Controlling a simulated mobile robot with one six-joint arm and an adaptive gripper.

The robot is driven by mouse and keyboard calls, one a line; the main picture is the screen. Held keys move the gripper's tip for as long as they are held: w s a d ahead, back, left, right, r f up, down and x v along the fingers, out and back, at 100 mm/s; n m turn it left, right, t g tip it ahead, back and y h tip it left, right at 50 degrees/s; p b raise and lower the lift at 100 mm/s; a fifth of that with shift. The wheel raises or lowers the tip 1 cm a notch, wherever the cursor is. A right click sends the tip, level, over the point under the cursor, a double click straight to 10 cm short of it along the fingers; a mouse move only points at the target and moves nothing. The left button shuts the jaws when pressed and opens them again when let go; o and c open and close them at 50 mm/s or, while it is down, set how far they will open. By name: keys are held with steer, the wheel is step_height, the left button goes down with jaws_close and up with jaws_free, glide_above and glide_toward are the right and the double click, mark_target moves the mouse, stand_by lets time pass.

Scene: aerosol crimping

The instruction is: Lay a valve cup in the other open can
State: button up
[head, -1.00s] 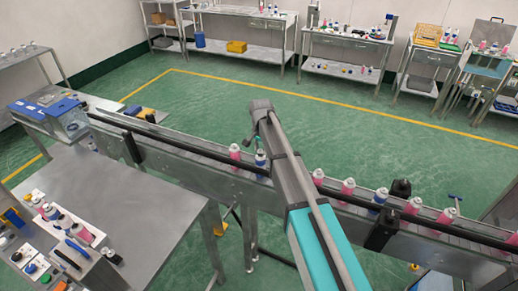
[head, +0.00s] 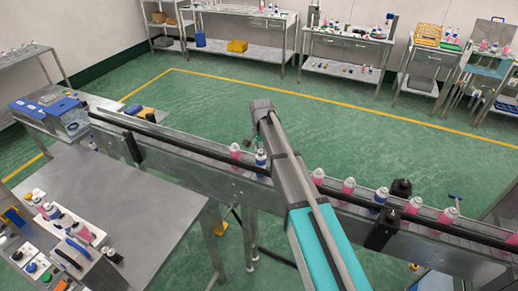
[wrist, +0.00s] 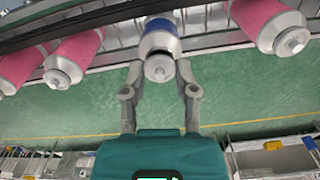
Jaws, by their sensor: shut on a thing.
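A blue can (head: 260,159) with a pale top stands on the conveyor just right of a pink can (head: 235,152). In the wrist view the blue can (wrist: 160,27) is upright at the top centre. My gripper (wrist: 160,67) has its two fingertips closed in at the can's mouth, one on each side of a small grey valve cup (wrist: 158,69). The cup appears at the can's mouth; whether it is fully seated cannot be told. In the head view my arm hides part of the conveyor, and the fingertips are too small to make out.
Pink cans stand close on both sides in the wrist view, one (wrist: 268,22) on the right. More cans stand along the conveyor (head: 200,160). A dark clamp-like post (head: 384,230) is to the right. The front table (head: 140,205) has clear room beside its parts.

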mark_target(261, 150)
steer(key=o, duration=0.8)
steer(key=shift+c, duration=0.2)
steer(key=o, duration=0.3)
steer(key=shift+s, duration=0.1)
steer(key=shift+r, duration=0.1)
steer(key=shift+r+p, duration=3.4)
steer(key=shift+p, duration=0.15)
